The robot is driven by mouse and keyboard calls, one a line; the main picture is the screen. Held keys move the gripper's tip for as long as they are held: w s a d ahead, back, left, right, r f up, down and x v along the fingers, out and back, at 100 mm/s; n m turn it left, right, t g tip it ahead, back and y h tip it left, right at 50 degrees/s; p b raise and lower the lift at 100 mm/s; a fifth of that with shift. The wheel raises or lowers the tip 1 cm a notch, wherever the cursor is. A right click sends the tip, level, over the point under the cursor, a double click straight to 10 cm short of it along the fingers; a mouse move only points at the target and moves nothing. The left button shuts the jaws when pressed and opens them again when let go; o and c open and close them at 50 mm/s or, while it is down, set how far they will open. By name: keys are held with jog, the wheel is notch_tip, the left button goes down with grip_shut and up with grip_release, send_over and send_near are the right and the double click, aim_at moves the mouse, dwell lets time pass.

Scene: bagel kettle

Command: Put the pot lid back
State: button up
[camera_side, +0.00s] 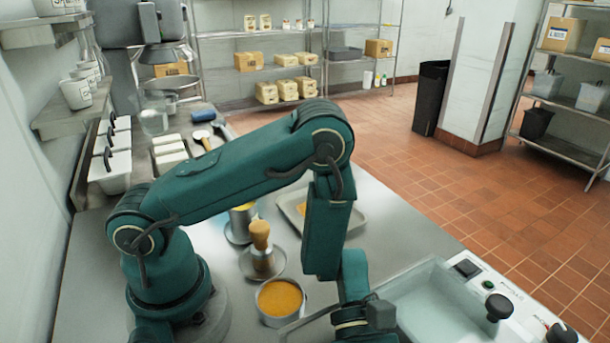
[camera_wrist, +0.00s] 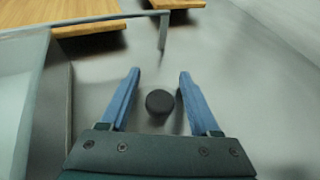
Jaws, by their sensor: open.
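In the wrist view my gripper (camera_wrist: 158,72) is open, with its two blue fingers spread apart. A round black knob (camera_wrist: 160,102) sits between them, nearer the palm than the fingertips, and neither finger clearly touches it. A smooth grey surface lies around the knob; I cannot tell whether it is the lid or the counter, as no lid outline is clear. In the side view the kettle (camera_side: 428,304) is a rectangular metal basin with pale contents at the lower right. My fingers are not visible there, below the picture or behind my arm.
In the wrist view, wooden boards (camera_wrist: 95,28) lie beyond a metal edge. In the side view, a control panel with black knobs (camera_side: 499,307) borders the kettle. An orange-filled bowl (camera_side: 281,304), a wooden-handled tool (camera_side: 260,237) and a tray (camera_side: 291,199) crowd the counter near my arm.

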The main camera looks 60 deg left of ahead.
jog(key=shift+w+a+r, duration=0.15)
jog(key=shift+a+r, duration=0.1)
jog(key=shift+v, duration=1.25)
notch_tip(320, 180, up, 6)
jog(key=shift+f, duration=0.1)
jog(key=shift+r, duration=0.5)
jog(key=shift+a+r, duration=0.1)
jog(key=shift+r, duration=0.15)
jog(key=a+r+m+t+y, duration=0.1)
jog(key=a+m+t+y, duration=0.1)
jog(key=a+m, duration=0.1)
jog(key=s+a+r+m+t+y, duration=0.1)
jog(key=a+r+m+t+y, duration=0.1)
jog(key=a, duration=0.4)
jog(key=s+a+r+m+t+y, duration=0.1)
jog(key=a+m+y, duration=0.3)
jog(key=m, duration=0.2)
jog(key=shift+s+a+r+t, duration=0.2)
jog(key=shift+s+r+t, duration=0.05)
jog(key=shift+r+t, duration=0.15)
jog(key=w+a+r+m+t+y, duration=0.1)
jog(key=a+r+m+t+y, duration=0.1)
jog(key=a+t+y, duration=0.2)
jog(key=a, duration=0.3)
jog(key=shift+w, duration=0.25)
jog(key=shift+o, duration=0.5)
jog(key=shift+a+r+m+t, duration=0.25)
jog(key=shift+a+m+t, duration=0.05)
jog(key=shift+a+t, duration=0.15)
